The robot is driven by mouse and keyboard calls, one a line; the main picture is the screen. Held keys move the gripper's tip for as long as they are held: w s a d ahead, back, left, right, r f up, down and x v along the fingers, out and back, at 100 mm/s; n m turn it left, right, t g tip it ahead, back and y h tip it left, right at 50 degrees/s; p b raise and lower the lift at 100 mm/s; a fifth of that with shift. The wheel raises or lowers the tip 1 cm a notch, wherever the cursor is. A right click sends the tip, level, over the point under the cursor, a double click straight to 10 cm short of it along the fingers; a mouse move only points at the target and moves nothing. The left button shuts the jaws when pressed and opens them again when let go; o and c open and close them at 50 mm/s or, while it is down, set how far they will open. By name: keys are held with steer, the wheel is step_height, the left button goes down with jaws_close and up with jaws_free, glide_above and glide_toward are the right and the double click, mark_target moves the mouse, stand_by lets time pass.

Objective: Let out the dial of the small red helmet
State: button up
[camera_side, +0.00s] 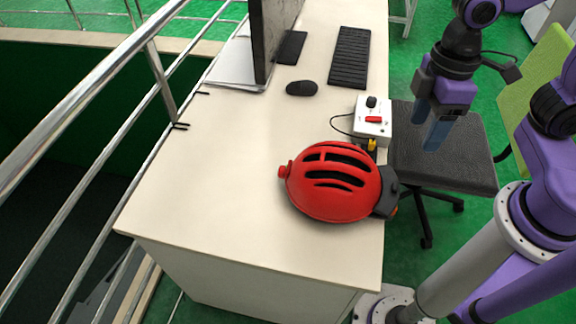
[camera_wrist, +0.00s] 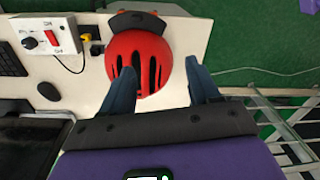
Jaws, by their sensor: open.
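The small red helmet (camera_side: 328,183) lies on the desk near its right edge, with dark vent slots on top. A dark grey part (camera_side: 386,193) sticks out at its right end, and a small red knob (camera_side: 284,171) shows at its left end. In the wrist view the helmet (camera_wrist: 139,58) is ahead of my fingers, with the dark part (camera_wrist: 136,22) at its far side. My gripper (camera_side: 436,124) is open and empty, above and to the right of the desk edge, apart from the helmet. Its two blue fingers (camera_wrist: 162,85) are spread in the wrist view.
A white control box (camera_side: 372,122) with a red switch and a cable stands behind the helmet. A mouse (camera_side: 302,88), a keyboard (camera_side: 350,58) and a monitor (camera_side: 272,35) are farther back. A chair (camera_side: 440,150) stands right of the desk. The desk's left front is clear; a metal railing (camera_side: 85,90) runs along the left.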

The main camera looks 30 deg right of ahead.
steer(key=w+a+f+m+g, duration=0.1)
steer(key=w+a, duration=0.3)
steer(key=w, duration=0.3)
steer(key=w+a+f, duration=0.2)
steer(key=w+a, duration=0.3)
steer(key=w, duration=0.2)
steer(key=m+y, duration=0.2)
glide_toward(281, 166)
steer(key=shift+g, duration=0.3)
steer(key=x, duration=1)
steer(key=shift+w, duration=0.2)
steer(key=c, duration=1.1)
